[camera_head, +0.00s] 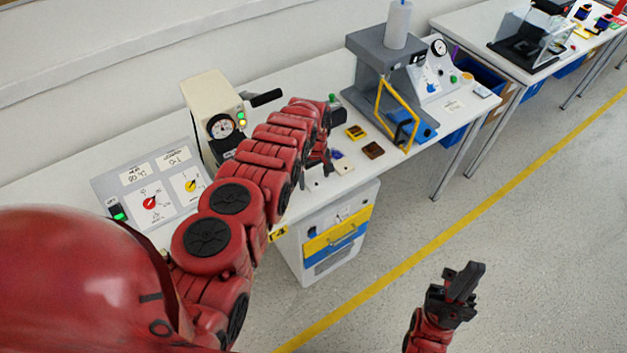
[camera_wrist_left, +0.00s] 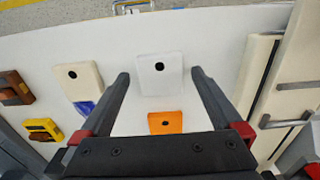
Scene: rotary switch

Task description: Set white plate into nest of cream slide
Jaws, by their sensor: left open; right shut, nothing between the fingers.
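The white plate (camera_wrist_left: 155,88), a flat square with a dark hole, lies on the white bench in the left wrist view. My left gripper (camera_wrist_left: 160,76) is open, its two fingers on either side of the plate with gaps; the height above the bench is hard to tell. In the head view my left gripper (camera_head: 317,165) is over the bench front, right of the cream machine (camera_head: 207,106). A cream body with metal bars (camera_wrist_left: 258,72) shows at the wrist view's right. I cannot make out the slide's nest. My right gripper (camera_head: 463,283) is shut and empty, over the floor.
An orange piece (camera_wrist_left: 165,122), a cream plate (camera_wrist_left: 84,86), a yellow piece (camera_wrist_left: 44,130) and a brown piece (camera_wrist_left: 14,88) lie near the white plate. A grey machine with a yellow frame (camera_head: 377,75) stands to the right. A dial panel (camera_head: 150,183) stands left.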

